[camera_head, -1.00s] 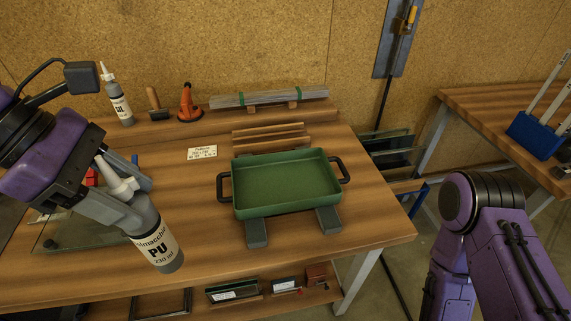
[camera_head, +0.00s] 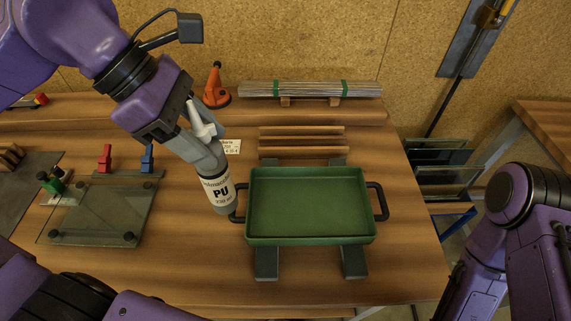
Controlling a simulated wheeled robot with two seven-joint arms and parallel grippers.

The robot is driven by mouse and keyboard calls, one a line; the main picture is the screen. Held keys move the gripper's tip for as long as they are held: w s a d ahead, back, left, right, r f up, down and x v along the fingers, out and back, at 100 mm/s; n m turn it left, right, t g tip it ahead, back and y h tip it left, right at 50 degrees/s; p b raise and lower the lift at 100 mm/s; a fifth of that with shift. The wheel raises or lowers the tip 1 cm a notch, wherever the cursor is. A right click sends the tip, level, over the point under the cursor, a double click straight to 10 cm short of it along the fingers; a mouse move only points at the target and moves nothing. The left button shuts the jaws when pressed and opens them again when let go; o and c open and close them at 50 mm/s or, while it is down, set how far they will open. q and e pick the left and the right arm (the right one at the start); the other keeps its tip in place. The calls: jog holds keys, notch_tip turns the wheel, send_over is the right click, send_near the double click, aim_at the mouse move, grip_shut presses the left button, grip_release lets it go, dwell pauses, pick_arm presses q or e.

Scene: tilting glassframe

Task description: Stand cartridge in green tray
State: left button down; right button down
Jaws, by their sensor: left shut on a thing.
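The cartridge (camera_head: 217,190) is a grey bottle with a white PU label and a pale nozzle. My left gripper (camera_head: 205,150) is shut on its upper part and holds it slightly tilted, nozzle up. The cartridge is just left of the green tray (camera_head: 310,239), and its lower end overlaps the tray's left handle in the picture; I cannot tell whether they touch. The green tray is empty, with dark handles on both sides, and rests on grey blocks. My right arm is at the right edge; its gripper is not in view.
A glass sheet (camera_head: 100,212) with dark corner pads lies left on the bench. Red (camera_head: 105,158) and blue (camera_head: 147,158) clamps stand behind it.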

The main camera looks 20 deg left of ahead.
pick_arm(q)
jog(key=w+d+f+p, duration=0.2)
jog(key=w+d+f, duration=0.5)
jog(key=f, duration=0.4)
jog(key=shift+w+d+f+p, duration=0.25)
jog(key=shift+w+f+p, duration=0.15)
jog(key=shift+w, duration=0.2)
jog(key=shift+f, duration=0.1)
jog(key=shift+c, duration=2.4)
grip_release()
